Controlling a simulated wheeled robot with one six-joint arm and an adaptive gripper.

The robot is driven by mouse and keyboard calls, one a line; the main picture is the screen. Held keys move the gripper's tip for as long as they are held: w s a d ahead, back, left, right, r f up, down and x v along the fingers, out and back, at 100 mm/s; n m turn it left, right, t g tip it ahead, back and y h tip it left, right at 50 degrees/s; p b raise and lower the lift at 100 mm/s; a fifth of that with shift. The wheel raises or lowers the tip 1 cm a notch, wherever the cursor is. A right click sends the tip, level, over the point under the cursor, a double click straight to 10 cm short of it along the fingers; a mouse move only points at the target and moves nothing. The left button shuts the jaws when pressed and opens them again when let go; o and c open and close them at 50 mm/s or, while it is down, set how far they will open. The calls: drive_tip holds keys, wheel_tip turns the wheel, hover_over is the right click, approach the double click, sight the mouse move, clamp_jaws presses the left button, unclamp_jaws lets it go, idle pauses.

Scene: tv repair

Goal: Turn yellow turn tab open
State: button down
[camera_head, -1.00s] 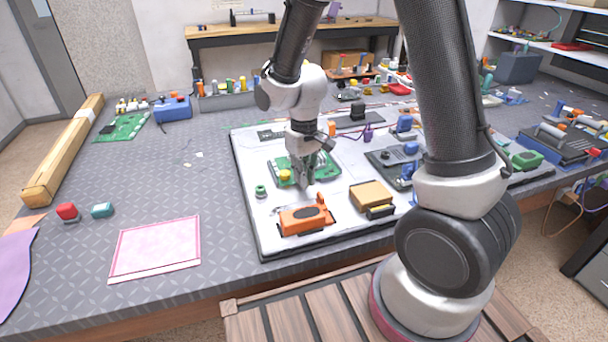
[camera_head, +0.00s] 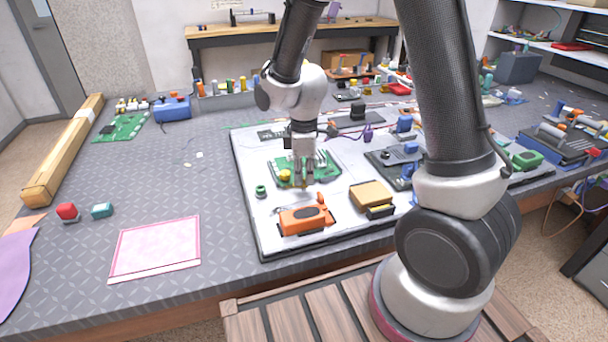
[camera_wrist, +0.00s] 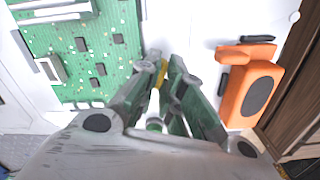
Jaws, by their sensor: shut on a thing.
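My gripper (camera_head: 304,182) points down at the near edge of the green circuit board (camera_head: 325,170), on the open TV's white panel. In the wrist view, my gripper (camera_wrist: 163,68) is closed with its fingertips around a small yellow tab (camera_wrist: 162,72). Only a sliver of the tab shows, and the fingers hide the rest, so its turned angle cannot be read. The board (camera_wrist: 95,50) lies left of the fingers in the wrist view. In the head view a yellow round part (camera_head: 285,175) sits on the board just left of the fingers.
The orange speaker part (camera_head: 304,219) lies close in front of the gripper, and also close by in the wrist view (camera_wrist: 250,92). A tan block (camera_head: 371,194) is to the right. A small green ring (camera_head: 260,190) is left. A pink mat (camera_head: 156,248) lies beyond the panel's left edge.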

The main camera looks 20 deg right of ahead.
drive_tip(key=shift+n, duration=1.8)
drive_tip(key=c, duration=1.6)
unclamp_jaws()
drive_tip(key=shift+o, duration=0.2)
drive_tip(key=shift+r, duration=0.1)
wheel_tip(320, 180, up, 12)
